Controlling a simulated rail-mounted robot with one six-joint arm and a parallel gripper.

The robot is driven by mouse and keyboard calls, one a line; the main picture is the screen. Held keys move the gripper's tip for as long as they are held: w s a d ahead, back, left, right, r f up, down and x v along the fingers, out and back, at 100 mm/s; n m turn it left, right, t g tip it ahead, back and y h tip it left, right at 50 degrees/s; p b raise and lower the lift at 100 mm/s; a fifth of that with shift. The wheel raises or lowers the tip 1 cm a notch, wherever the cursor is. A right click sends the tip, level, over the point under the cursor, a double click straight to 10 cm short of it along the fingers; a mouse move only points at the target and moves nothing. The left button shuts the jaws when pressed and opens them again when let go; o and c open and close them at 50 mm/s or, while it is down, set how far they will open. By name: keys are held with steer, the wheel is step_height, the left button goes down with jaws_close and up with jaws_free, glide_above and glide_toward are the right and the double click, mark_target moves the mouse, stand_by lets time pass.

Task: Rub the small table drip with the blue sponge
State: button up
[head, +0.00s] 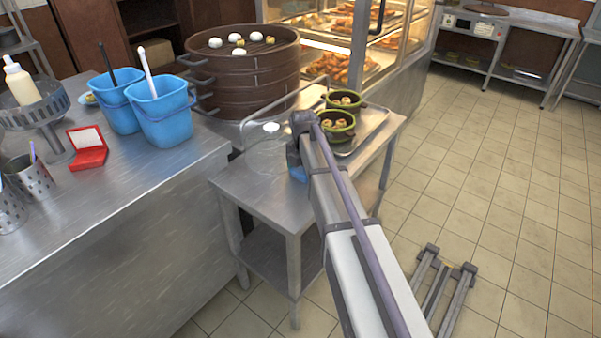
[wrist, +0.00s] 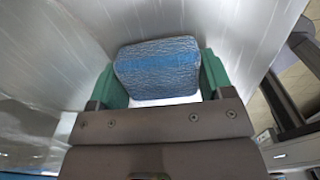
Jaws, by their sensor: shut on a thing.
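The blue sponge (wrist: 158,68) is held between the green fingers of my gripper (wrist: 157,85) in the wrist view. It hangs over a brushed metal surface; I cannot tell whether it touches. In the head view a bit of the blue sponge (head: 298,173) shows beneath the end of my arm, over the small steel side table (head: 262,196). My arm hides most of my gripper there. I cannot make out the small drip in either view; it may be hidden by the arm or the sponge.
A tray (head: 374,122) with two green pots (head: 338,128) lies on the side table's right part. A clear lidded container (head: 268,150) stands beside the arm. A large steamer (head: 240,75) stands behind. Two blue buckets (head: 160,110) and a red box (head: 87,150) are on the left counter.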

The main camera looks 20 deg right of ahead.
mark_target(281, 196)
steer(key=shift+s+a, duration=0.45)
steer(key=shift+a, duration=0.15)
steer(key=shift+s+a, duration=0.4)
steer(key=shift+a, duration=0.2)
steer(key=shift+s+a+f, duration=0.1)
steer(key=shift+s+a, duration=0.5)
steer(key=shift+a, duration=0.25)
steer(key=shift+s+a, duration=0.55)
steer(key=shift+a, duration=0.25)
steer(key=shift+s+a, duration=0.5)
steer(key=shift+a, duration=0.35)
steer(key=shift+s+a, duration=0.5)
steer(key=shift+a, duration=0.35)
step_height(281, 196, up, 6)
steer(key=p, duration=0.6)
steer(key=shift+d, duration=0.1)
